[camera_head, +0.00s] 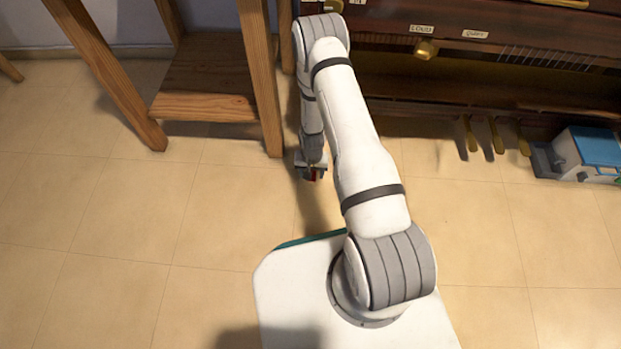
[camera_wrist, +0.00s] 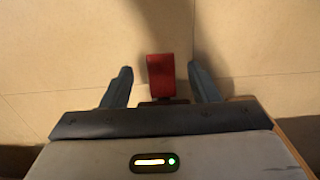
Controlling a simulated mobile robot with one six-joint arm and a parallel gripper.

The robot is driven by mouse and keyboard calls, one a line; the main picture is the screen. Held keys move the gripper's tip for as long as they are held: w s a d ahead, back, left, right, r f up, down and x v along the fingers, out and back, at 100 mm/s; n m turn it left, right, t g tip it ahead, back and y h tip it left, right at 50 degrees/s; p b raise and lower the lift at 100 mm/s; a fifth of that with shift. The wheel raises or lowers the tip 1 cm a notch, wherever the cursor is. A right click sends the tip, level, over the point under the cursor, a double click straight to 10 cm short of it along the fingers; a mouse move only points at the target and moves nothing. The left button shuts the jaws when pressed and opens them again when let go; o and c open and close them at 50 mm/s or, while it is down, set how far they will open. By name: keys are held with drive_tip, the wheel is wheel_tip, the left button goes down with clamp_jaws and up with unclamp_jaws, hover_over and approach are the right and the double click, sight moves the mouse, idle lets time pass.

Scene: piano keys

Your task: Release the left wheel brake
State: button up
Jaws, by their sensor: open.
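A red tab (camera_wrist: 161,76), which looks like the left wheel brake lever, shows in the wrist view with a dark mount at its lower end. My gripper (camera_wrist: 159,70) is open, with one finger on each side of the tab and a visible gap on both sides. I cannot tell the height of the fingers relative to the tab. In the head view my gripper (camera_head: 311,172) hangs low near the floor at the piano's left end, with a small bit of red at it. The wheel itself is hidden by my arm.
The piano (camera_head: 460,85) stands at the upper right, with several brass pedals (camera_head: 497,135) low on its front. A blue and white box (camera_head: 588,153) sits on the floor at right. The tiled floor (camera_head: 130,250) at left is clear.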

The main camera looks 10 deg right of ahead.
drive_tip(key=shift+f+b, duration=0.4)
drive_tip(key=shift+f, duration=0.95)
drive_tip(key=shift+c, duration=0.5)
